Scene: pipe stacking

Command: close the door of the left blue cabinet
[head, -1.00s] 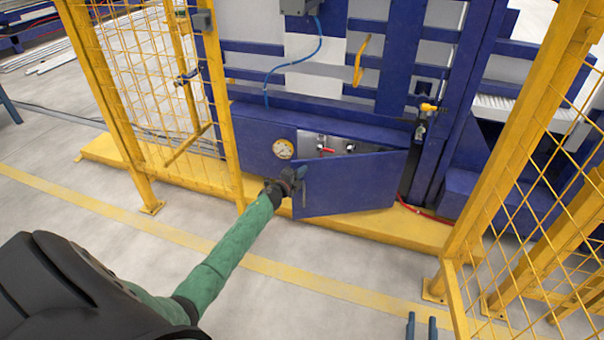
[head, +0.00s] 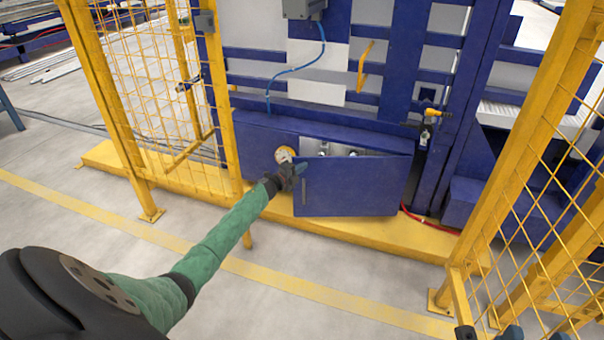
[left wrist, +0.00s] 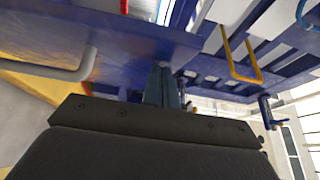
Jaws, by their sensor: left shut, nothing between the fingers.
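The blue cabinet (head: 262,139) stands low behind the yellow base strip. Its blue door (head: 355,190) is hinged on the right and stands partly open, with a gap above it showing the pale inside. The door's grey bar handle shows near its left edge, and also in the left wrist view (left wrist: 62,70). My left gripper (head: 301,171) is shut and empty at the door's upper left corner; I cannot tell whether it touches. Its fingers (left wrist: 166,88) point at the blue panel (left wrist: 130,42) in the left wrist view. Dark parts at the bottom right edge seem to be my right gripper (head: 512,333), mostly cut off.
A round gauge (head: 284,154) on the cabinet front is partly behind my left gripper. Yellow mesh fences stand left (head: 150,90) and right (head: 560,190). A red hose (head: 428,219) lies right of the door. The floor in front is clear.

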